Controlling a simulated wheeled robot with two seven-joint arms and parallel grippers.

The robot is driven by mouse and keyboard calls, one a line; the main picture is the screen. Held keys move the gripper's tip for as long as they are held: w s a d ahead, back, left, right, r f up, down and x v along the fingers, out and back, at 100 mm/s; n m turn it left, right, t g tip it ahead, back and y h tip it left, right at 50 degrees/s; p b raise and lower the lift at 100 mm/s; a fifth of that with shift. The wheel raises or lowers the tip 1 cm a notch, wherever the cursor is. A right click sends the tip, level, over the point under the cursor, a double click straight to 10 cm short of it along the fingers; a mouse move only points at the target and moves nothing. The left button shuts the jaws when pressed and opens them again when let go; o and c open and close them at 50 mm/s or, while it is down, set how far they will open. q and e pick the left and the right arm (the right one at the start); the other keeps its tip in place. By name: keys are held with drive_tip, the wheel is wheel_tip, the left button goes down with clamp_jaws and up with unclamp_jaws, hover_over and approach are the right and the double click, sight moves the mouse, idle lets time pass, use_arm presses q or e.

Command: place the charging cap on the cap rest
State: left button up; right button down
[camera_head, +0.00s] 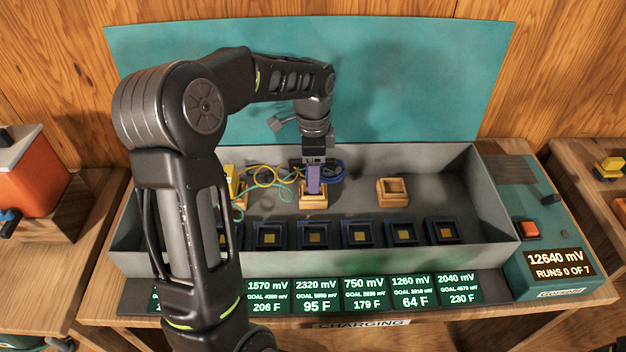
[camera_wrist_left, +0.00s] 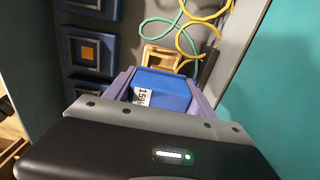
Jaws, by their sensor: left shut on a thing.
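My left gripper (camera_head: 314,188) points down into the grey tray, its purple fingers just over or at the middle wooden cap rest (camera_head: 313,201). In the left wrist view the gripper (camera_wrist_left: 160,95) is shut on a blue cap (camera_wrist_left: 163,88) with a white label reading 15 and more that is cut off. The fingers and arm mostly hide the cap in the head view. I cannot tell whether the cap touches the rest. A second wooden rest (camera_head: 393,191) stands empty to the right. A wooden rest also shows in the wrist view (camera_wrist_left: 159,56). My right gripper is out of view.
A row of dark blue sockets (camera_head: 313,236) lies along the tray's front. A yellow cap (camera_head: 232,181) and looped yellow and green cables (camera_head: 265,175) lie left of the gripper. The tray wall (camera_head: 300,262) borders the front. A console with an orange button (camera_head: 526,229) stands right.

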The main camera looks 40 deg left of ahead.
use_arm(q)
drive_tip(key=shift+f+p, duration=0.3)
drive_tip(key=shift+f, duration=1.55)
drive_tip(key=shift+f, duration=0.2)
drive_tip(key=o, duration=1.6)
drive_tip(key=shift+r, duration=0.15)
wheel_tip(320, 180, up, 12)
drive_tip(key=shift+r+b, duration=0.1)
drive_tip(key=shift+b, duration=0.5)
